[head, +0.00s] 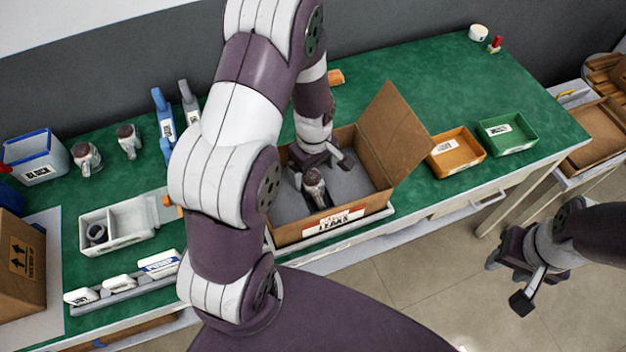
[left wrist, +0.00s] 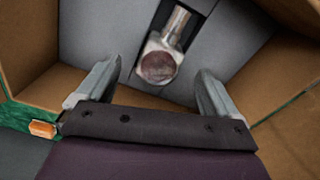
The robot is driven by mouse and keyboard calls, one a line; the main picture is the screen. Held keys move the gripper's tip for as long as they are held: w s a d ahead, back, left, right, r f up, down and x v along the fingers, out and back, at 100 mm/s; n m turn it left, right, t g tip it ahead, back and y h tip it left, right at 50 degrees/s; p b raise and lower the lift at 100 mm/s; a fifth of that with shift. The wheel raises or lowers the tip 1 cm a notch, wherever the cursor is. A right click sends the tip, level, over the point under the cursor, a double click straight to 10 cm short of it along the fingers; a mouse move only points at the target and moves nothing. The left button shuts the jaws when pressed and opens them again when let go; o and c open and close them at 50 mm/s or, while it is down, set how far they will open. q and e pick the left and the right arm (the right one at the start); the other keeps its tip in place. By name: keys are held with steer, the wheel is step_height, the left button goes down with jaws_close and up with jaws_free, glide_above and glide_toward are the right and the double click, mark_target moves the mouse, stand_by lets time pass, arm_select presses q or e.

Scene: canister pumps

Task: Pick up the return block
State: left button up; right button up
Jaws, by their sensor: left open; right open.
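A metal pump-like piece with a dark reddish-brown round end (head: 315,186) lies in the grey insert of the open cardboard box (head: 288,233); I take it for the return block. In the left wrist view the piece (left wrist: 160,62) shows ahead, between the fingers, its shank lying in a dark slot. My left gripper (head: 322,166) reaches down into the box, open, with its fingers either side of the piece in the wrist view (left wrist: 155,92). I cannot tell whether they touch it. My right gripper (head: 507,277) is open and empty, off the table's front right edge.
The box's raised flap (head: 393,135) stands right of my left gripper. An orange tray (head: 456,153) and a green tray (head: 508,134) lie further right. A white divided tray (head: 130,222), a bin marked BLOCK (head: 36,157) and similar metal pieces (head: 128,141) stand left.

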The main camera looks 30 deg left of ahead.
mark_target(313, 176)
arm_select(q)
step_height(313, 176, down, 4)
steer(key=shift+a, duration=0.1)
steer(key=c, duration=1.5)
steer(key=shift+c, duration=0.2)
